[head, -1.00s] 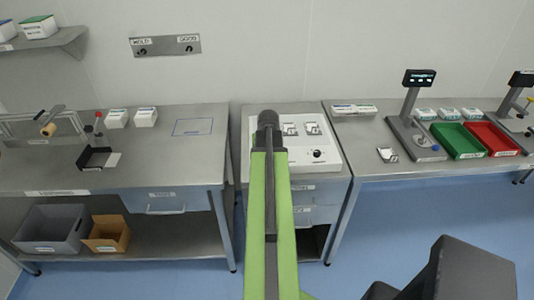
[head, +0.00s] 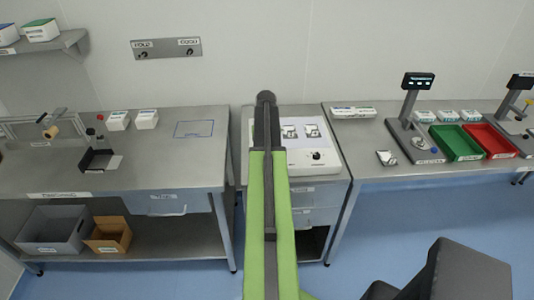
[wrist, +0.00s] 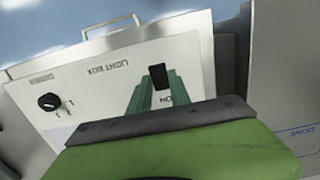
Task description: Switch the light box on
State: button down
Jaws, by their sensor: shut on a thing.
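The light box (head: 330,163) is a white flat unit on the middle bench, partly hidden behind my arm in the head view. Small pouches lie on its top and a black knob (head: 317,155) is on its front right. In the wrist view its white panel (wrist: 95,85) is tilted, with "LIGHT BOX" lettering, the knob (wrist: 48,102) and a black switch (wrist: 158,75) marked ON. My gripper (wrist: 158,84) has its green fingers closed on either side of the switch. The gripper is hidden in the head view. I cannot tell whether the box is lit.
A steel bench (head: 60,180) stands left with a black holder (head: 97,160) and white boxes. The right bench holds a scale (head: 415,140), a green tray (head: 457,143) and a red tray (head: 487,138). Drawers (head: 318,197) are below the light box.

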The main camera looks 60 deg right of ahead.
jog(key=shift+w, duration=0.1)
jog(key=c, duration=1.2)
grip_release()
jog(key=shift+r, duration=0.1)
notch_tip(320, 180, up, 17)
jog(key=d+p, duration=0.1)
jog(key=p, duration=1.6)
jog(key=shift+w, duration=0.3)
